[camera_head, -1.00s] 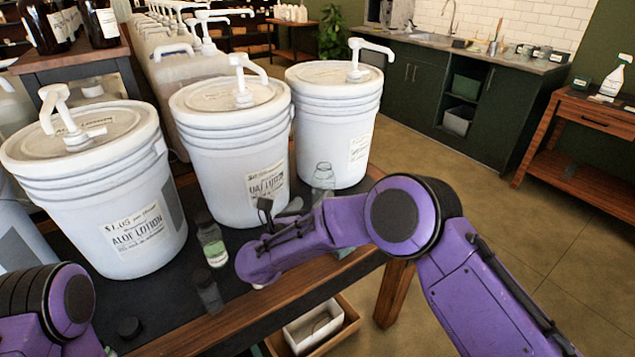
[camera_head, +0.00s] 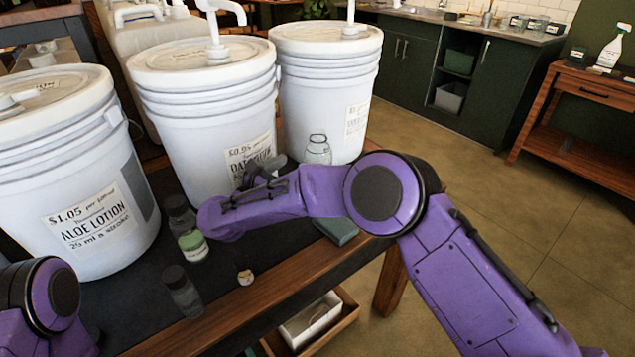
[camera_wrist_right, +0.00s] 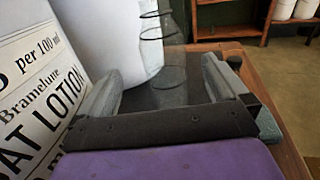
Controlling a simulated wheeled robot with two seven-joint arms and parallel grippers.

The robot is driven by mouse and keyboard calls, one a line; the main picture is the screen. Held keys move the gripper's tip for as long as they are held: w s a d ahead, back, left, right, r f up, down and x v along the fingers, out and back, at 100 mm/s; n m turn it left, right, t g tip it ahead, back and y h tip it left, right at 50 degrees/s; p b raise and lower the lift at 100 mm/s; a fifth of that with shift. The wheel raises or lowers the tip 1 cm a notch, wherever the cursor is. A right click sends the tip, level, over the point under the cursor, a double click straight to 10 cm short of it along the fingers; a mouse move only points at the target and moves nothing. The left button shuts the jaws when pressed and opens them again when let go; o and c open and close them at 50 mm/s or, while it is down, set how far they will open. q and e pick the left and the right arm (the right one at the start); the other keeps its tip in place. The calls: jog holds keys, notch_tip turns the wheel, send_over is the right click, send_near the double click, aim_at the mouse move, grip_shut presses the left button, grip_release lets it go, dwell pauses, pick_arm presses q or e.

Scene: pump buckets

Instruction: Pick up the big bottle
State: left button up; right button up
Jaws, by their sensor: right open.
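A clear bottle (camera_head: 318,150), apparently the big one, stands upright on the dark table top in front of the rear bucket. In the right wrist view the clear bottle (camera_wrist_right: 168,55) is ahead, between the lines of my open fingers. My right gripper (camera_wrist_right: 160,85) is open and empty. In the head view my right gripper (camera_head: 262,172) is beside the middle bucket, left of the bottle, and partly hidden by my own arm. Whether the fingertips touch the bottle I cannot tell. My left arm shows at the lower left; its gripper is out of view.
White lotion buckets, left (camera_head: 75,180), middle (camera_head: 205,110) and rear (camera_head: 325,85), line the table. A green-labelled bottle (camera_head: 190,242), a small dark bottle (camera_head: 181,292) and a small round piece (camera_head: 245,277) stand nearer. A teal block (camera_head: 337,231) lies by the table's right edge.

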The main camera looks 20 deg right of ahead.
aim_at(322, 156)
jog(key=x, duration=0.3)
jog(key=p+x, duration=0.1)
jog(key=x, duration=0.2)
jog(key=p+x, duration=0.1)
jog(key=x, duration=0.3)
jog(key=shift+s+f, duration=0.15)
jog(key=shift+f, duration=0.1)
jog(key=shift+d, duration=0.35)
jog(key=shift+a, duration=0.1)
jog(key=c, duration=1.1)
